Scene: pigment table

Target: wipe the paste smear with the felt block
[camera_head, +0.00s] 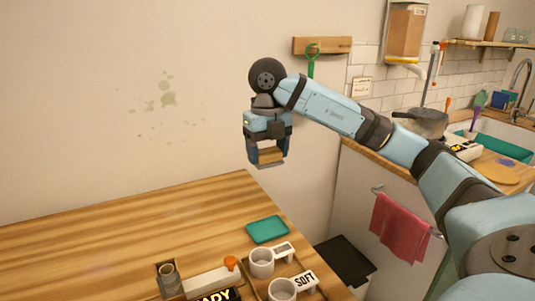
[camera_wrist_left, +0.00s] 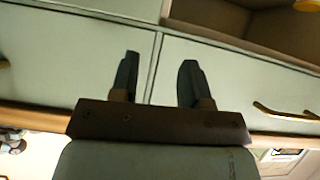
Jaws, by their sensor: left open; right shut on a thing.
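My right gripper (camera_head: 268,160) is in the head view, raised in front of the wall, above the far right part of the table. It points down and is shut on a small tan-brown block (camera_head: 271,156), which looks like the felt block; the fingers hide part of it. Pale green splotches (camera_head: 168,99) mark the wall to the left of the gripper. The block is apart from them. I cannot tell whether these are the paste smear; no other clear smear shows on the table. My left gripper (camera_wrist_left: 158,75) is open and empty in the left wrist view, facing pale green cabinet fronts.
The wooden table (camera_head: 110,225) is mostly bare at left. Near its right edge are a teal tray (camera_head: 267,229), white cups (camera_head: 261,263), a small jar (camera_head: 168,279) and labels. A counter with a pot (camera_head: 422,121) and a red towel (camera_head: 401,227) lie beyond my right arm.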

